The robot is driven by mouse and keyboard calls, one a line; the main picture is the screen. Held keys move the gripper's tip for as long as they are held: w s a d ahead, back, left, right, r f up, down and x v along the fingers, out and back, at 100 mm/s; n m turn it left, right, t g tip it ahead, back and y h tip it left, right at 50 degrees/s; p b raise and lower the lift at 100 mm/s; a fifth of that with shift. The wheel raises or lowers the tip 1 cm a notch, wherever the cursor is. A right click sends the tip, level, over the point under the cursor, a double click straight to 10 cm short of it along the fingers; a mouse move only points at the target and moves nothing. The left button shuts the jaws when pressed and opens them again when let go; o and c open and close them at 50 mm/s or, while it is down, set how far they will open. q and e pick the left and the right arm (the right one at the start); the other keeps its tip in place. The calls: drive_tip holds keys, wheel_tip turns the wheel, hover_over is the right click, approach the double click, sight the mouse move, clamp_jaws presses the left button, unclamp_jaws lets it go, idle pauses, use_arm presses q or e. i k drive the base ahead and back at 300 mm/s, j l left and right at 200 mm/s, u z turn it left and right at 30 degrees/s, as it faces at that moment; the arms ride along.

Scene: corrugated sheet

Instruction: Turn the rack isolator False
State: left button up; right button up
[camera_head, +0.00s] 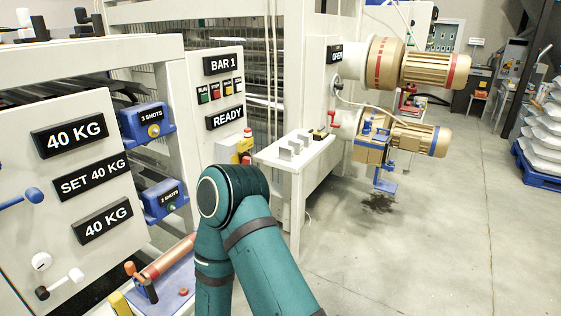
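No label in view reads rack isolator, so I cannot tell for certain which control it is. A small white and yellow box (232,148) with red parts is on the machine below the READY sign, partly hidden behind my teal arm. A red handle (333,120) is on the white frame further right, near the lower motor. My teal arm rises from the bottom centre and bends at its joint in front of the machine. I cannot tell which arm it is. Neither gripper shows.
A panel with 40 KG signs (69,136) and blue boxes (147,121) stands at left. The BAR 1 panel (222,65) has several coloured buttons. Two tan motors (434,70) jut out at right, above a dark floor stain (379,202). Open floor (440,240) lies at right.

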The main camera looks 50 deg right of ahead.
sight(244, 158)
drive_tip(key=z, duration=1.35)
